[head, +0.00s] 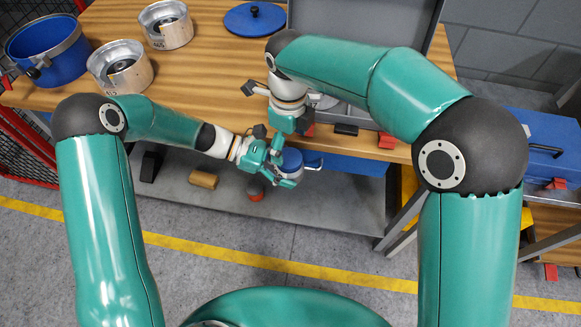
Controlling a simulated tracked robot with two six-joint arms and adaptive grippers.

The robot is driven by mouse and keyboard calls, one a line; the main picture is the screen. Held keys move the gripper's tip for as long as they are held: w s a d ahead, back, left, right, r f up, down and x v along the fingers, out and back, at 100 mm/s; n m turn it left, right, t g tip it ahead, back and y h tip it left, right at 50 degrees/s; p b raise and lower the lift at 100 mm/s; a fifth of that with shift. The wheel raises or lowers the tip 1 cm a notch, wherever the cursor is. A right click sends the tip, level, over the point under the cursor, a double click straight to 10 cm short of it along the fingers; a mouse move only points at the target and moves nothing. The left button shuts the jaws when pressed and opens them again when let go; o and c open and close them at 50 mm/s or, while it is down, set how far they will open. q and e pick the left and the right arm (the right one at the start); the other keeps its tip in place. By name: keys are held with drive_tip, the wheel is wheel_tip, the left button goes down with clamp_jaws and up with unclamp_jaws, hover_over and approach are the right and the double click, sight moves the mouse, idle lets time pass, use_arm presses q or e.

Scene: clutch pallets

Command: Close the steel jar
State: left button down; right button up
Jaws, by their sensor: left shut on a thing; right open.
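A small jar (292,160) with a blue top and a bent metal wire handle at its right side is held just in front of the table's front edge, above the lower shelf. My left gripper (279,168) is shut on this jar from the left. My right gripper (284,124) is open just above and behind the jar, pointing down toward it. Its fingertips are partly hidden, and I cannot tell whether they touch the jar. The view is too small to tell whether the blue top is a seated lid.
On the wooden table (205,85) stand a blue pot (62,62), two steel cylinders (166,28) and a blue round lid (254,19). An open grey case (335,20) is behind my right arm. The lower shelf (330,205) holds a wooden block (203,180) and small items.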

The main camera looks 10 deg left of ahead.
drive_tip(key=n, duration=0.3)
drive_tip(key=shift+w+r+n, duration=0.3)
drive_tip(key=n, duration=0.4)
drive_tip(key=shift+w+d+r, duration=0.15)
drive_tip(key=shift+w+r, duration=0.15)
drive_tip(key=shift+r, duration=0.05)
drive_tip(key=n, duration=0.4)
drive_tip(key=r+n, duration=0.1)
drive_tip(key=n, duration=0.1)
drive_tip(key=shift+w+d+t, duration=0.15)
drive_tip(key=shift+w+t, duration=0.15)
drive_tip(key=shift+w, duration=0.1)
drive_tip(key=n, duration=0.3)
drive_tip(key=r+n, duration=0.1)
drive_tip(key=n, duration=0.2)
drive_tip(key=shift+w, duration=0.2)
drive_tip(key=n, duration=0.4)
drive_tip(key=shift+d+r+n, duration=0.1)
drive_tip(key=shift+r+n, duration=0.1)
drive_tip(key=shift+n, duration=0.1)
drive_tip(key=shift+s+n, duration=0.1)
drive_tip(key=shift+n, duration=0.9)
drive_tip(key=n, duration=0.4)
drive_tip(key=shift+s+a, duration=0.2)
drive_tip(key=shift+s, duration=0.2)
drive_tip(key=n, duration=0.2)
drive_tip(key=s+n, duration=0.1)
drive_tip(key=n, duration=0.2)
drive_tip(key=shift+s+a+f, duration=0.15)
drive_tip(key=shift+s+a, duration=0.05)
